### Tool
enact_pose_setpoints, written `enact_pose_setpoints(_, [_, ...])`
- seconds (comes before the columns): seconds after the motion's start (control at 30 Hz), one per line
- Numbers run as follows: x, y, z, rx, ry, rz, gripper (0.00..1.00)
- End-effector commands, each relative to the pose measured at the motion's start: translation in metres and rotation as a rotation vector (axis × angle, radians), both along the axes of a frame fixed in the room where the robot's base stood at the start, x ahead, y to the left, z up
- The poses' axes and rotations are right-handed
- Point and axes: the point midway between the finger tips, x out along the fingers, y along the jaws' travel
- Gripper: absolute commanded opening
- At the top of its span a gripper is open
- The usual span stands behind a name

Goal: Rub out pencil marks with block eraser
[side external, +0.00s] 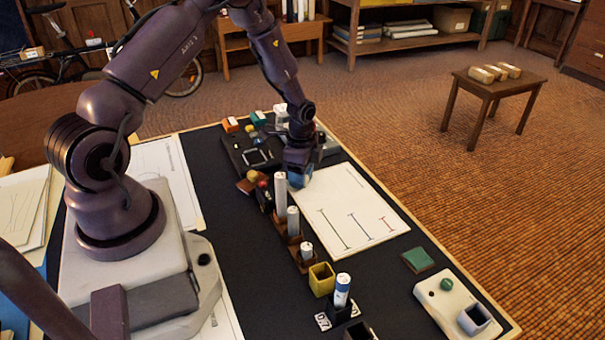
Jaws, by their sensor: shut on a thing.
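A white sheet (333,197) lies on the dark board (235,255), with several thin upright pencil strokes (353,226) on its nearer part. One stroke at the right looks reddish. My gripper (298,178) is at the far left corner of the sheet, pointing down. It is shut on a small bluish block, which I take to be the block eraser (301,181). The block is low at the sheet, mostly hidden by the fingers. I cannot tell whether it touches the paper.
A row of upright white cylinders (293,222) in holders stands along the sheet's left edge. A yellow cup (321,279) and a blue-and-white tube (342,291) stand nearer. A green pad (418,259) and a white caddy (452,305) lie at the right. Small items crowd the far end.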

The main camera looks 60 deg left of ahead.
Motion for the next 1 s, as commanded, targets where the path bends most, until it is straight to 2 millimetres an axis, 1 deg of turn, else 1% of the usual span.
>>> enact_pose_setpoints(0.33, [0.0,-0.002,0.0,-0.001,-0.001,-0.001,0.34])
enact_pose_setpoints(1.0, [0.0,-0.029,0.0,-0.001,0.001,-0.001,0.34])
